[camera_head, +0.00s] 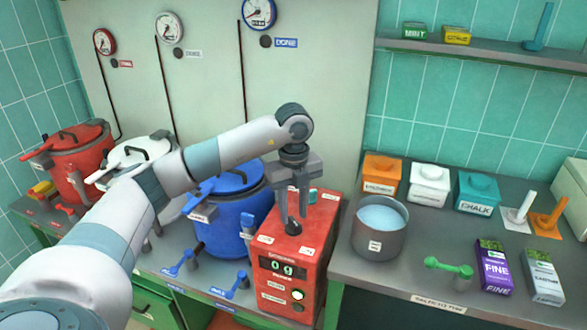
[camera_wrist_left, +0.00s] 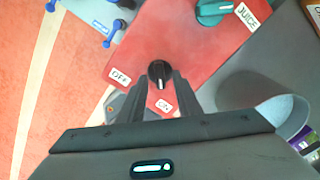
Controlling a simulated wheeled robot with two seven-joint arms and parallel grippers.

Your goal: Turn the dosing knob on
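The dosing knob is a small black knob (camera_head: 292,227) on the sloped top of a red box (camera_head: 320,240). In the left wrist view the knob (camera_wrist_left: 158,72) sits between an OFF label (camera_wrist_left: 119,76) and an ON label (camera_wrist_left: 163,105). It has a pale mark, but I cannot tell which label it points to. My left gripper (camera_head: 293,210) points down over the knob, its two fingers apart. In the left wrist view the fingertips (camera_wrist_left: 162,82) lie on either side of the knob's near edge; contact is unclear. My right gripper is not in view.
A teal knob (camera_wrist_left: 212,12) beside a JUICE label is on the same red box. A blue kettle (camera_head: 222,225) stands left of the box, a grey pot (camera_head: 379,245) right of it. The box front has a digit display (camera_head: 282,269) and a pale round button (camera_head: 298,295).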

